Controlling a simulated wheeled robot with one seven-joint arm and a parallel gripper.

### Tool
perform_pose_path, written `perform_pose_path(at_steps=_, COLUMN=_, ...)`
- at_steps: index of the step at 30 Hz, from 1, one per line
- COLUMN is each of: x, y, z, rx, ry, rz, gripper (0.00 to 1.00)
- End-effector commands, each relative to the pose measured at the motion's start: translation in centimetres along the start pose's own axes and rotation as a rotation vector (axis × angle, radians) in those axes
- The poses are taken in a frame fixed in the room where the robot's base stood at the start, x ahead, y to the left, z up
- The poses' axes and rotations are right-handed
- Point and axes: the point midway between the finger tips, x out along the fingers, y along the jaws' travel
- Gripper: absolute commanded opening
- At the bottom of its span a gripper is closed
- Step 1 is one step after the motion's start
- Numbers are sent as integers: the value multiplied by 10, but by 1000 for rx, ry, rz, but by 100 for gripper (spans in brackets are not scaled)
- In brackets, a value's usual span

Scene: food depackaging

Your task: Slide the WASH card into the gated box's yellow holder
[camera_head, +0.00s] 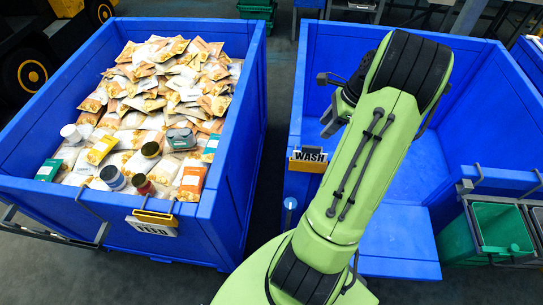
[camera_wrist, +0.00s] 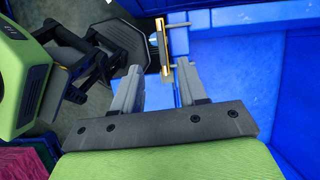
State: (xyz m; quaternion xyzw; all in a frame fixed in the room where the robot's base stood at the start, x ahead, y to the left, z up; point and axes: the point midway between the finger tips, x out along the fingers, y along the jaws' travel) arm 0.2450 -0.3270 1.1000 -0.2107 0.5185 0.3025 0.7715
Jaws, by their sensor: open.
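The WASH card (camera_head: 308,154) stands upright at the yellow holder (camera_head: 306,166) on the left front corner of the gated box (camera_head: 302,188), with its lettering facing out. It looks seated in the holder, but its lower edge is hidden. In the wrist view the holder and card (camera_wrist: 161,48) show nearly edge-on, just beyond the fingertips and between their lines. My gripper (camera_wrist: 160,68) is open, its two grey fingers apart with nothing seen held between them. In the head view my green arm hides most of the gripper and part of the gated box.
A blue box (camera_head: 232,190) full of food packets and a few cans stands at left, with a FEED card (camera_head: 152,229) on its front. A blue panel (camera_head: 398,243) slopes at the gated box's front opening. Green bins (camera_head: 500,228) stand at right. A dark gap separates the boxes.

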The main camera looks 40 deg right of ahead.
Motion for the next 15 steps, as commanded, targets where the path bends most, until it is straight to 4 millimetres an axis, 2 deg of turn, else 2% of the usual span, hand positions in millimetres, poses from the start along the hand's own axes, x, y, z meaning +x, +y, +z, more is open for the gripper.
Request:
perform_pose_path(at_steps=2, x=-9, y=5, z=37, rx=-157, ry=38, rz=-2, gripper=42)
perform_pose_path(at_steps=5, x=-24, y=30, z=106, rx=-500, ry=114, rz=-1, gripper=42)
perform_pose_path(at_steps=6, x=-30, y=46, z=133, rx=-657, ry=146, rz=-1, gripper=42)
perform_pose_path(at_steps=8, x=-39, y=75, z=169, rx=-896, ry=191, rz=-3, gripper=42)
perform_pose_path(at_steps=9, x=-45, y=98, z=189, rx=-1061, ry=218, rz=-6, gripper=42)
perform_pose_path(at_steps=11, x=-53, y=134, z=214, rx=-1315, ry=259, rz=-17, gripper=42)
perform_pose_path(at_steps=12, x=-58, y=160, z=225, rx=-1488, ry=283, rz=-26, gripper=42)
perform_pose_path(at_steps=15, x=-66, y=219, z=235, rx=-1893, ry=334, rz=-60, gripper=42)
